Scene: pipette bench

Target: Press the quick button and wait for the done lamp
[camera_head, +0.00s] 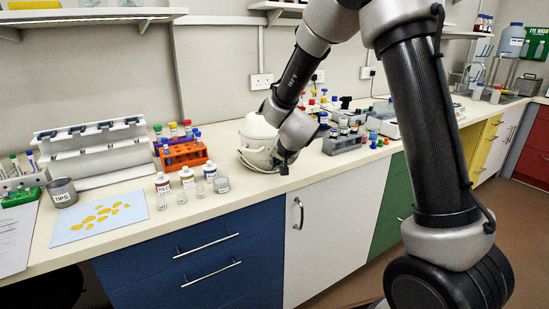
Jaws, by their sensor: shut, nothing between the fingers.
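A white rounded machine (258,130) stands on the bench near the middle, partly hidden behind my arm. No quick button or done lamp can be made out on it at this size. My gripper (284,168) is shut and empty, pointing down at the right front side of the machine. I cannot tell whether its tips touch the machine.
An orange rack (185,158) of tubes and several small bottles stand left of the machine. A grey tube rack (346,144) stands to its right. A blue sheet (98,218) with yellow pieces and a TIPS cup (62,192) lie farther left. The bench front edge is mostly clear.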

